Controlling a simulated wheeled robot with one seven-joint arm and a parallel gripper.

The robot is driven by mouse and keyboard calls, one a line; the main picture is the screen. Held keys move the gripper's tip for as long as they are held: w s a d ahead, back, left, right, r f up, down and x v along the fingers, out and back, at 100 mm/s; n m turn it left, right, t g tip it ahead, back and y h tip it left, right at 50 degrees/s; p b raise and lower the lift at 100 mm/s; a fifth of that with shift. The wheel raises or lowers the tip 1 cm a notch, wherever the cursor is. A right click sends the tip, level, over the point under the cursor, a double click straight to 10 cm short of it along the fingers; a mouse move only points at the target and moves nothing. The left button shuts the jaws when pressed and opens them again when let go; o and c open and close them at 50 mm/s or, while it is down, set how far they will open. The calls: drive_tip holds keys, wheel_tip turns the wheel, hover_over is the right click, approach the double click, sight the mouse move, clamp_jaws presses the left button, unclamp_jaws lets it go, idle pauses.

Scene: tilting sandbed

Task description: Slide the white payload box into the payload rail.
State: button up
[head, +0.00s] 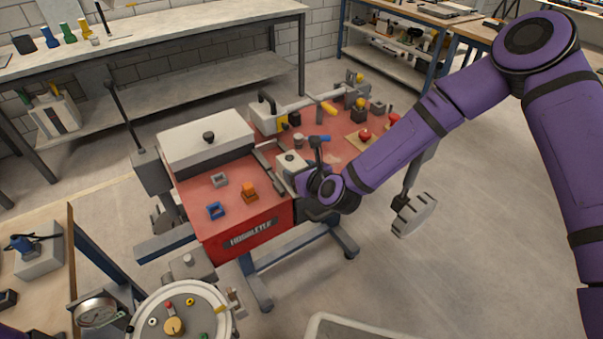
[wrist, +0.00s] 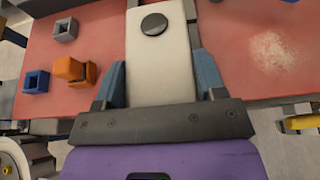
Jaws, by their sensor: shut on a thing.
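The white payload box (wrist: 160,75) has a dark round knob on top. It also shows in the head view (head: 291,166), at the right front part of the red bed (head: 205,190). My gripper (wrist: 158,60) is shut on it, with a blue-grey finger along each long side. In the head view my gripper (head: 302,182) reaches in from the right and partly hides the box. The payload rail (head: 266,164) shows as grey bars beside the box's far end. In the wrist view a rail bar (wrist: 191,12) runs along its upper right side. How deep the box sits is hidden.
A blue block (head: 215,211), an orange block (head: 250,192) and a grey block (head: 219,180) stand left of the box. A large white lidded housing (head: 205,140) is behind them. A blue-handled lever (head: 319,139) rises close to my gripper. Sand (wrist: 276,52) lies right.

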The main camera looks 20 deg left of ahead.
sight(285, 153)
drive_tip(key=shift+w+a, duration=0.35)
drive_tip(key=shift+a, duration=0.1)
drive_tip(key=shift+w+a, duration=0.15)
drive_tip(key=shift+a, duration=0.05)
drive_tip(key=shift+w+a, duration=0.8)
drive_tip(key=shift+a, duration=0.1)
drive_tip(key=shift+w+a, duration=0.1)
idle(0.5)
drive_tip(key=shift+w+a, duration=0.85)
drive_tip(key=shift+a, duration=0.2)
drive_tip(key=shift+w+a, duration=0.15)
drive_tip(key=shift+w+a, duration=0.85)
drive_tip(key=shift+a, duration=0.15)
drive_tip(key=shift+w+a, duration=0.1)
idle(0.5)
